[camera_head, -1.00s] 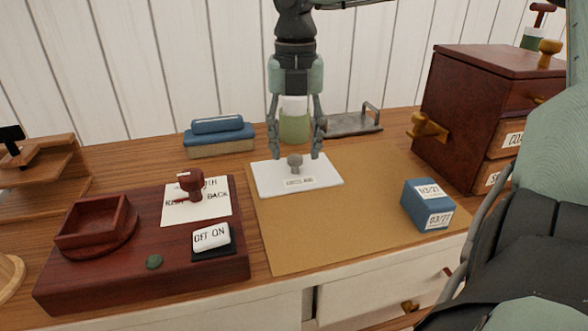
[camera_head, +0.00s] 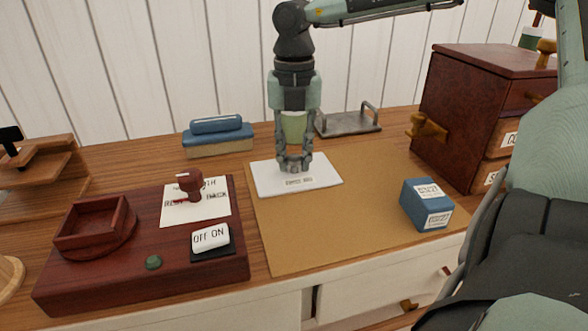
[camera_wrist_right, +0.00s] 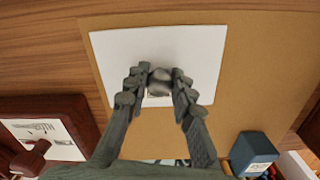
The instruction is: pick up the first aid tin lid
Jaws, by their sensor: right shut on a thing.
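The first aid tin lid (camera_head: 322,172) is a flat white rectangle with a small grey knob and a dark-lettered label. It lies level at the back left of the tan mat, and I cannot tell what is under it. My right gripper (camera_head: 293,168) points straight down over the lid, with its fingers shut on the knob. In the right wrist view the white lid (camera_wrist_right: 115,60) lies below the gripper (camera_wrist_right: 158,84), and the round grey knob (camera_wrist_right: 160,76) sits between the fingertips. My left gripper is not in view.
A tan mat (camera_head: 320,235) has clear room right of the lid. A blue box (camera_head: 425,205) stands on it. A dark red stamp base (camera_head: 110,270) is left, a blue-topped block (camera_head: 218,138) and a grey metal tray (camera_head: 347,122) behind, a dark cabinet (camera_head: 465,120) right.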

